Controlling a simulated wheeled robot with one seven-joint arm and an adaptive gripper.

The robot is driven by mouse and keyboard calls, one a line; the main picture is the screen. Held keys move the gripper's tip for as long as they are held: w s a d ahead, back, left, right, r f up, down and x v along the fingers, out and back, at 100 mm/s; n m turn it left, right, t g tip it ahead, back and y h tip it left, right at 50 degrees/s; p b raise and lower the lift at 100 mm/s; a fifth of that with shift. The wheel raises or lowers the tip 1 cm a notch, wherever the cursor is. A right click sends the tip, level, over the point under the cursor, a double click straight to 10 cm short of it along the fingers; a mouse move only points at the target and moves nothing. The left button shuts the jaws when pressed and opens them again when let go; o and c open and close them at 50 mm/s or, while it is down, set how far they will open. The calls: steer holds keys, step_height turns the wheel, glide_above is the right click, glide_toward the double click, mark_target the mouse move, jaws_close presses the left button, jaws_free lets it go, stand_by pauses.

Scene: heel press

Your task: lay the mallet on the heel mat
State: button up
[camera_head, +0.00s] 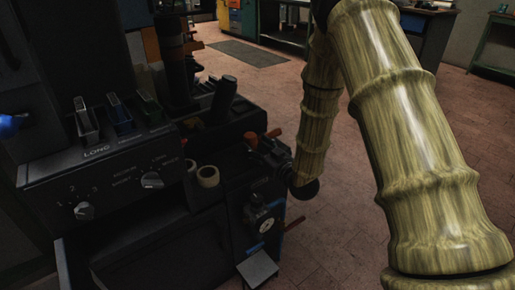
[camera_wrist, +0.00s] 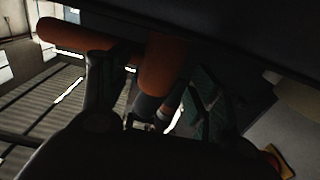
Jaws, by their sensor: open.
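My gripper (camera_wrist: 148,72) shows in the wrist view with its two dark fingers spread apart. An orange rod (camera_wrist: 165,62) with a dark lower end shows between the fingers; I cannot tell whether they touch it. A second orange rod (camera_wrist: 75,36) lies across the upper left, by the left fingertip. In the head view my gripper (camera_head: 274,150) is dark and small beside the black press, near orange pieces (camera_head: 251,138). I cannot tell whether either orange rod belongs to the mallet. I cannot make out the heel mat.
The black press has a dial panel (camera_head: 110,188) at left, with several slots above it. A pale tape roll (camera_head: 208,177) and a dark upright cylinder (camera_head: 223,98) stand beside it. A grey floor mat (camera_head: 248,52) lies at the back. The tiled floor is clear behind my arm.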

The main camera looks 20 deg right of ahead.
steer(key=shift+r, duration=0.1)
steer(key=p+v, duration=0.1)
steer(key=v, duration=1.1)
steer(key=shift+p, duration=0.4)
